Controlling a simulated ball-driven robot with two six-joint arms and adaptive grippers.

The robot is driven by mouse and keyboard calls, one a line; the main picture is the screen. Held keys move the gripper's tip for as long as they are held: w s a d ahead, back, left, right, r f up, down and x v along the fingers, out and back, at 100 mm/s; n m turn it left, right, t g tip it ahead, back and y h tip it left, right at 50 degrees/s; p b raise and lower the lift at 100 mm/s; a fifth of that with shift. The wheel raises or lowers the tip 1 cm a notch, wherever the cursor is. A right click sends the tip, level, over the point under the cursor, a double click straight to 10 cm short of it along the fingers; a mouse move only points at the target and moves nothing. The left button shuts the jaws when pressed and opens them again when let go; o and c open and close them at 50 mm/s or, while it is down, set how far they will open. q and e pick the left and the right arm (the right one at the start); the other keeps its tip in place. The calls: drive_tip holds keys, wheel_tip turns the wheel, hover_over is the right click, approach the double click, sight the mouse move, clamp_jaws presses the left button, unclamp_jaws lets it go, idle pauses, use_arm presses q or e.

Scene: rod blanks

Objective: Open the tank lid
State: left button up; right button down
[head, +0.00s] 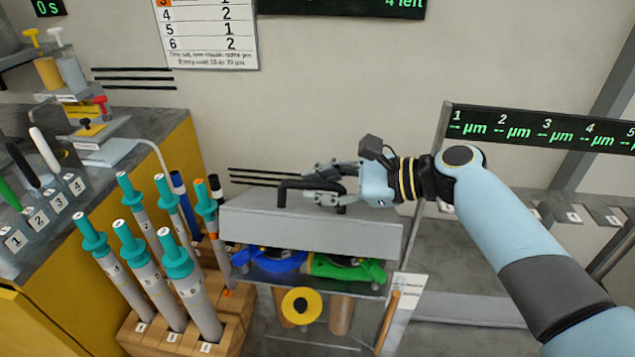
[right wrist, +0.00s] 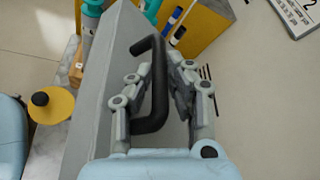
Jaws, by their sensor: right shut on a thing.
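The tank lid (head: 300,228) is a long grey panel in the middle of the head view, with a black bar handle (head: 290,184) on its top. My right gripper (head: 318,184) is shut on the handle, one finger on each side of the bar. In the right wrist view, the gripper (right wrist: 155,78) straddles the handle (right wrist: 157,102), and the grey lid (right wrist: 104,95) lies beneath. A blue item (head: 268,260) and a green item (head: 343,268) show below the lid's front edge. I cannot tell how far the lid is raised. My left gripper is not in view.
Several teal-capped rods (head: 138,257) stand in a wooden rack (head: 160,337) left of the tank. A yellow-sided bench (head: 180,160) is at the left. A yellow disc (head: 301,306) is below the tank front. A dark display (head: 540,128) is at the right.

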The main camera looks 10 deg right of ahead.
drive_tip(key=shift+w+d+r+p, duration=0.2)
drive_tip(key=shift+w+r, duration=0.1)
drive_tip(key=shift+w, duration=0.15)
drive_tip(key=shift+w+d+r+p, duration=0.15)
drive_tip(key=shift+w+r, duration=0.1)
drive_tip(key=shift+w, duration=0.15)
drive_tip(key=shift+a, duration=0.1)
drive_tip(key=c, duration=1.3)
unclamp_jaws()
drive_tip(key=v, duration=1.2)
drive_tip(key=shift+s+f, duration=0.1)
drive_tip(key=shift+f, duration=0.05)
